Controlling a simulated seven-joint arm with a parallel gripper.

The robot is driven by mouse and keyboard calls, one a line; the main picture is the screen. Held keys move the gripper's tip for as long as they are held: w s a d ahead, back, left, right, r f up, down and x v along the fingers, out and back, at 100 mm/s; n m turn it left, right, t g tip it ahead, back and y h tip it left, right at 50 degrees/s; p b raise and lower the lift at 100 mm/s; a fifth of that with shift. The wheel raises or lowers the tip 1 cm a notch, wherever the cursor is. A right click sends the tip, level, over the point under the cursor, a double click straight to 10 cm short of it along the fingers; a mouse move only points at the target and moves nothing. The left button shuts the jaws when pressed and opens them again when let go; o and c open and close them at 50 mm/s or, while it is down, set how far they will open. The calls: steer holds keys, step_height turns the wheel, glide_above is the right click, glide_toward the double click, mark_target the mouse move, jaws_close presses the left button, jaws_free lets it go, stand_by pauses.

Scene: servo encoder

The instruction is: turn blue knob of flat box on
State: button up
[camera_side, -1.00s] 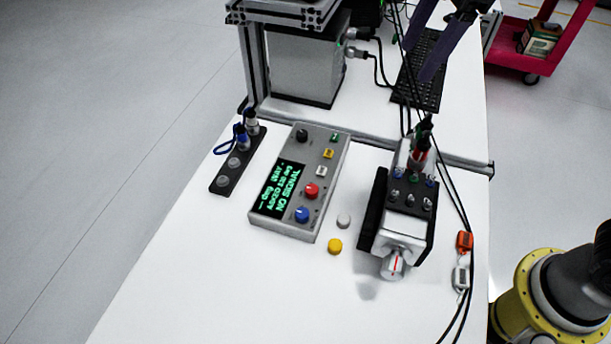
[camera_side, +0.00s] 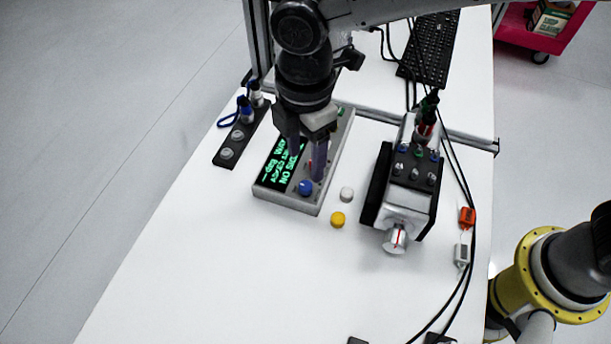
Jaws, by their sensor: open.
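The flat box (camera_side: 310,207) is a grey case with a dark screen (camera_side: 277,170) showing green text. It lies flat on the white table. The blue knob (camera_side: 305,188) is at the box's near end and shows clearly. My gripper (camera_side: 306,166) is above the box, pointing down, with its two dark fingers apart and nothing seen between them but part of the box. The fingertips are close to the blue knob, just behind it in the picture; I cannot tell whether they touch anything. The red knob and most other controls are largely hidden by my gripper.
A servo unit (camera_side: 405,205) with cables stands to the right. A white cap (camera_side: 347,194) and a yellow cap (camera_side: 338,220) lie between it and the box. A dark connector strip (camera_side: 228,153) lies to the left. The table's front is mostly clear.

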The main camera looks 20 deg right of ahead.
mark_target(306, 185)
step_height(306, 185, down, 7)
steer(key=shift+f, duration=0.1)
steer(key=shift+c, duration=0.3)
jaws_close()
